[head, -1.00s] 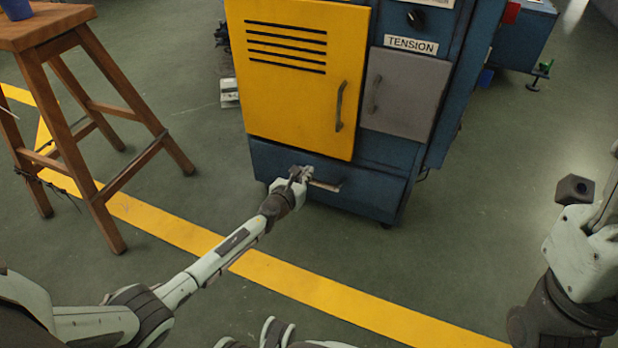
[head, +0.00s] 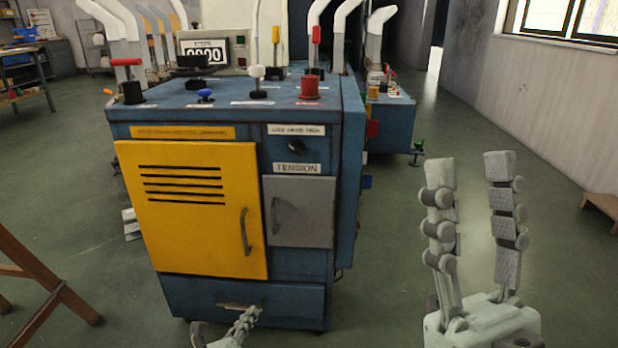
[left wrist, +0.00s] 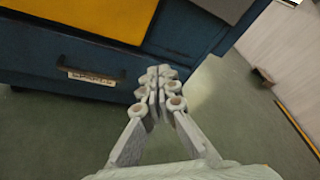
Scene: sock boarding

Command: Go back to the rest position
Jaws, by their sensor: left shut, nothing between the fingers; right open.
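My left gripper (head: 240,325) is at the bottom of the head view, in front of the lower drawer (head: 285,302) of the blue machine. In the left wrist view the left gripper (left wrist: 160,80) is shut and empty, its fingertips together to the right of the drawer handle (left wrist: 90,75) and apart from it. The drawer looks closed. My right gripper (head: 470,175) stands upright at the right of the head view. Its two fingers are spread, with nothing between them.
The blue machine (head: 340,150) has a yellow door (head: 190,215) and a grey door (head: 300,210), both shut. Knobs and levers stand on its top. A wooden stool (head: 50,285) is at the left. Open green floor (head: 390,270) lies between the machine and my right gripper.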

